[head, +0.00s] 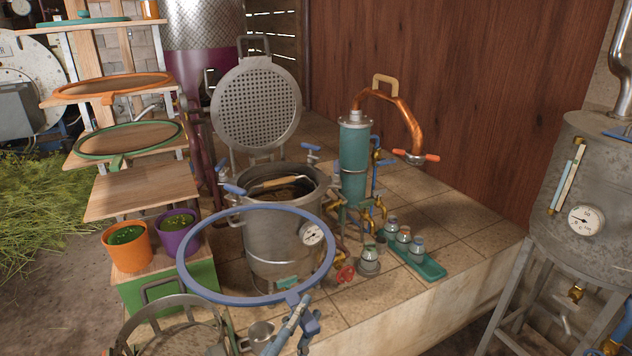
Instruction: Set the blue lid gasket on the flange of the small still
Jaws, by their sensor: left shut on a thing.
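The blue lid gasket (183,270) is a large thin ring, held out roughly level in front of the small still. My left gripper (293,305) is shut on the ring's near edge, by its tab. The small still (262,245) is a grey metal pot with a dial gauge and blue-handled clamps around its top. Its flange (312,180) is bare on the parts that show. In this view the ring overlaps the pot's body, with its far edge below the pot's rim. The ring appears nearer to me than the pot. My right gripper is not in view.
A perforated round plate (257,105) stands upright behind the pot. A teal condenser (355,160) with a copper pipe stands to its right, near a teal tray (432,268) of jars. Orange and green rings (118,88) lie on stepped shelves at left. A handled metal piece (165,335) is at lower left.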

